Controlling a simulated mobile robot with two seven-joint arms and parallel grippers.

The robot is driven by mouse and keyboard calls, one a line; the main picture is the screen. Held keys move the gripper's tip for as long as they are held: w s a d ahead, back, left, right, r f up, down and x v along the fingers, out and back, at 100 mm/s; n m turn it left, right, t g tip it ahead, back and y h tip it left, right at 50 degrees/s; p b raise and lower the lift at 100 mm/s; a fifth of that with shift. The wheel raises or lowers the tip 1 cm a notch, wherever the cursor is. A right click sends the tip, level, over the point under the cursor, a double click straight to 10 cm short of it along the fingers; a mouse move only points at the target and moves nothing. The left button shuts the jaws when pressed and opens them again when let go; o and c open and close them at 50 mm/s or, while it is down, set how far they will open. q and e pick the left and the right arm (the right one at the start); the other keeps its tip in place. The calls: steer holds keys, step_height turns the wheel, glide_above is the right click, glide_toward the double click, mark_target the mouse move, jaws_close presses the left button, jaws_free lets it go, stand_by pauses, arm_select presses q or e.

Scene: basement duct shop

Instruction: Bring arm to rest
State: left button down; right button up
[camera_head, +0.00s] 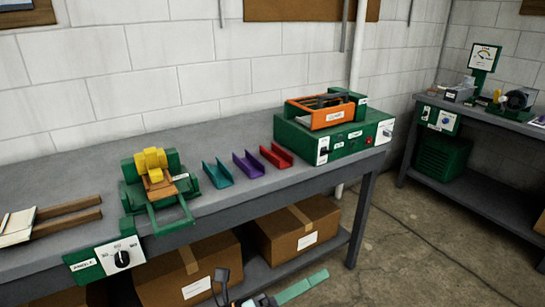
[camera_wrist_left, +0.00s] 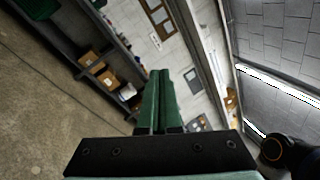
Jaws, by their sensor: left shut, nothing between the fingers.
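My left gripper (camera_head: 322,276) shows at the bottom edge of the head view, in front of the workbench and over the lower shelf area. Its green fingers point to the right and up. In the left wrist view the two green fingers (camera_wrist_left: 160,74) are pressed together with nothing between them. Part of my left arm shows below the bench front. My right gripper is in neither view.
The grey workbench (camera_head: 110,168) carries a green machine with a yellow part (camera_head: 150,162), teal (camera_head: 218,174), purple (camera_head: 248,165) and red (camera_head: 275,155) channels, and a green control box (camera_head: 340,148). Cardboard boxes (camera_head: 298,232) sit below. Concrete floor (camera_head: 415,260) is clear at right.

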arm_select(q)
steer(key=w+a+f+n+t+y+p, duration=0.1)
steer(key=a+f+n+t+y, duration=0.45)
steer(key=n, duration=0.65)
steer(key=a+f+n+t+y+p, duration=0.1)
steer(key=a+f+n+t+y, duration=0.1)
steer(key=a+f+n+y, duration=0.75)
steer(key=s+a+f+n+g+y, duration=0.1)
steer(key=s+a+f+n+g, duration=0.2)
steer(key=s+f+n, duration=0.3)
steer(key=s+a+f+n+g+y, duration=0.1)
steer(key=s+a+f+n+g, duration=0.2)
steer(key=s+a+f+n, duration=0.2)
steer(key=s+f+n, duration=0.2)
steer(key=s, duration=0.1)
steer(key=shift+s+a+f+p, duration=0.25)
steer(key=shift+a+f+p, duration=0.1)
steer(key=shift+p, duration=0.05)
